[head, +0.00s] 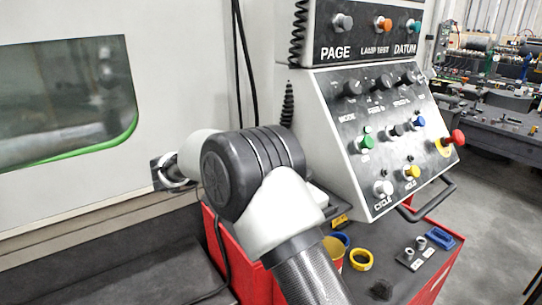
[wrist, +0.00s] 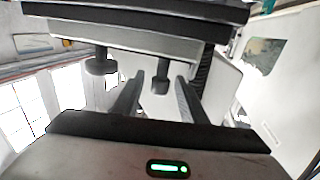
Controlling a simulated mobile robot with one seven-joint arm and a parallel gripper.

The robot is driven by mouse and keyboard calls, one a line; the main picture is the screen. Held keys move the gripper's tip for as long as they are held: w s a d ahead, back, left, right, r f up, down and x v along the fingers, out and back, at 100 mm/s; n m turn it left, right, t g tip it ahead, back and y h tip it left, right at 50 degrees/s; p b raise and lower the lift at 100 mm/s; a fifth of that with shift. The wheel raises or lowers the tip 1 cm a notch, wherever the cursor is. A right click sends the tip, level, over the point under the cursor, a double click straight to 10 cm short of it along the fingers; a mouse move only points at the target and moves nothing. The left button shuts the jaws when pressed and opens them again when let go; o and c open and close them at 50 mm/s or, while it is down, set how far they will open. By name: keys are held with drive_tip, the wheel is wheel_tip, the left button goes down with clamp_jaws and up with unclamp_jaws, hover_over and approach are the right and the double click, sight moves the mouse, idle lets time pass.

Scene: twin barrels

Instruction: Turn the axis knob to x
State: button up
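The control panel (head: 375,165) stands right of centre in the head view, with a row of black knobs that includes a mode knob (head: 351,88). A small dark knob (head: 395,131) sits lower, between the green and blue buttons. I cannot read an axis label or its x mark on any of them. In the wrist view my gripper (wrist: 158,92) has its two dark fingers apart. A dark knob-like part (wrist: 161,78) shows in line with the gap between them; I cannot tell whether it is inside the gap. A second one (wrist: 101,62) is to its left.
A red emergency button (head: 457,137) and a black handle (head: 430,205) stick out at the panel's right. Below is a red cart with a yellow tape roll (head: 361,259) and small parts. The machine door with a window (head: 65,95) is at the left.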

drive_tip(key=b+v, duration=0.1)
drive_tip(key=v, duration=1.6)
drive_tip(key=shift+a, duration=0.2)
